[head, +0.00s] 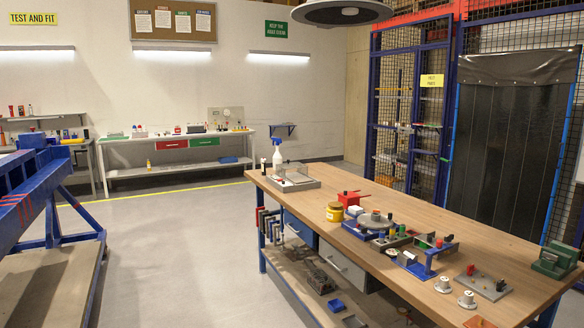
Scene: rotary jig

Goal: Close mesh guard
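A blue-framed mesh panel (392,60) stands at the back right of the head view, part of a tall mesh enclosure. Shelves with small items show through it. A yellow sign (431,80) hangs on its right part. I cannot tell whether this panel is the guard named in the task, or whether it is open or shut. On the wooden bench sits a rotary jig (375,219) with a round grey disc on a blue base. No mesh guard is clear on it at this size. Neither of my grippers is in view.
The wooden bench (500,250) fills the front right, with a spray bottle (278,155), a yellow pot (334,212) and a green vise (556,260). A blue frame (45,205) stands at left. A dark strip curtain (507,150) hangs at right. Grey floor (175,240) between is clear.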

